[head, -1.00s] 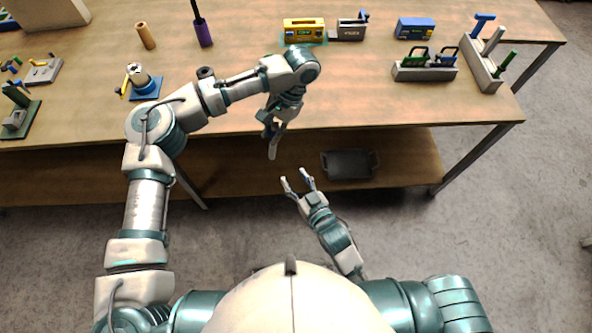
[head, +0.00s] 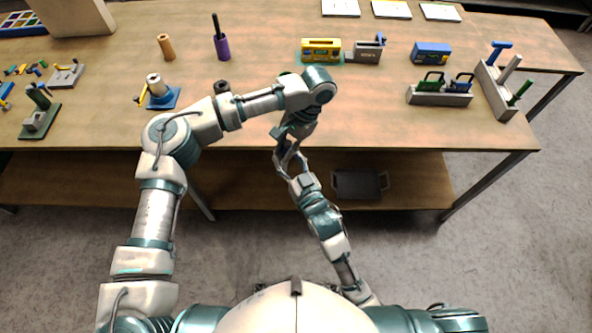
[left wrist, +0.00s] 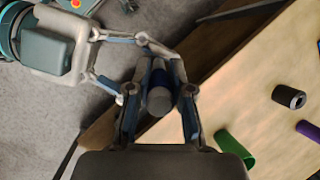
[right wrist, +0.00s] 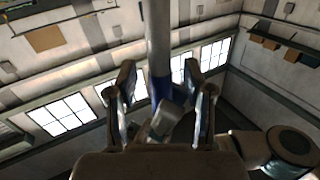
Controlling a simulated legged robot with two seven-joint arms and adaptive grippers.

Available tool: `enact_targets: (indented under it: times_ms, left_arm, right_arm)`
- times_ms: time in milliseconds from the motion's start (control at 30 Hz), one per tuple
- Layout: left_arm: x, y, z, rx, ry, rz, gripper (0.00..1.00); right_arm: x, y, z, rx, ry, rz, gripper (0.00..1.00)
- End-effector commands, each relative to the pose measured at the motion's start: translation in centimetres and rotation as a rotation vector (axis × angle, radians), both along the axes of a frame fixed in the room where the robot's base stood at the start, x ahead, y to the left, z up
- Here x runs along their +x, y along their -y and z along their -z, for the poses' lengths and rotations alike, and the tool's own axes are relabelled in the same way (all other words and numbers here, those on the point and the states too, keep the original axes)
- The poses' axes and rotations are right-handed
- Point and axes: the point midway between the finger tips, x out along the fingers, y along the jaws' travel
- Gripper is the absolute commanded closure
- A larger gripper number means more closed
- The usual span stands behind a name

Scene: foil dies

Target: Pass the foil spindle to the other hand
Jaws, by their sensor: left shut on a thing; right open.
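The foil spindle (left wrist: 158,100), a grey rod with a blue part, sits between the fingers of my left gripper (left wrist: 158,85), which is shut on it. In the head view my left gripper (head: 287,148) hangs just beyond the table's front edge. My right gripper (head: 291,166) reaches up to it from below, its open fingers close around the held spindle. In the right wrist view the spindle (right wrist: 158,40) stands between the open fingers of my right gripper (right wrist: 163,95). Whether those fingers touch it, I cannot tell. The spindle is mostly hidden in the head view.
The wooden table (head: 370,125) holds a yellow box (head: 321,50), a blue box (head: 431,53), a grey rack with green and blue handled things (head: 440,93) and a purple holder (head: 222,46). A grey tray (head: 360,185) lies on the lower shelf.

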Motion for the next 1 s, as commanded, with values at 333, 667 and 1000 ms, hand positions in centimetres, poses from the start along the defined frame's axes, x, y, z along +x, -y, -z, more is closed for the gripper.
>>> enact_targets:
  times_ms: [333, 667, 1000]
  left_arm:
    - [-0.01, 0.03, -0.05, 0.001, 0.001, 0.000, 1.00]
    - [0.00, 0.00, -0.05, 0.000, 0.000, 0.000, 1.00]
    - [-0.01, 0.00, -0.03, 0.000, 0.000, 0.000, 0.50]
  right_arm:
    - [1.08, -0.52, 0.00, 0.000, 0.000, 0.000, 0.48]
    - [1.06, -0.53, 0.00, 0.000, 0.000, 0.000, 1.00]
    - [1.05, -0.52, -0.07, 0.000, 0.001, 0.000, 1.00]
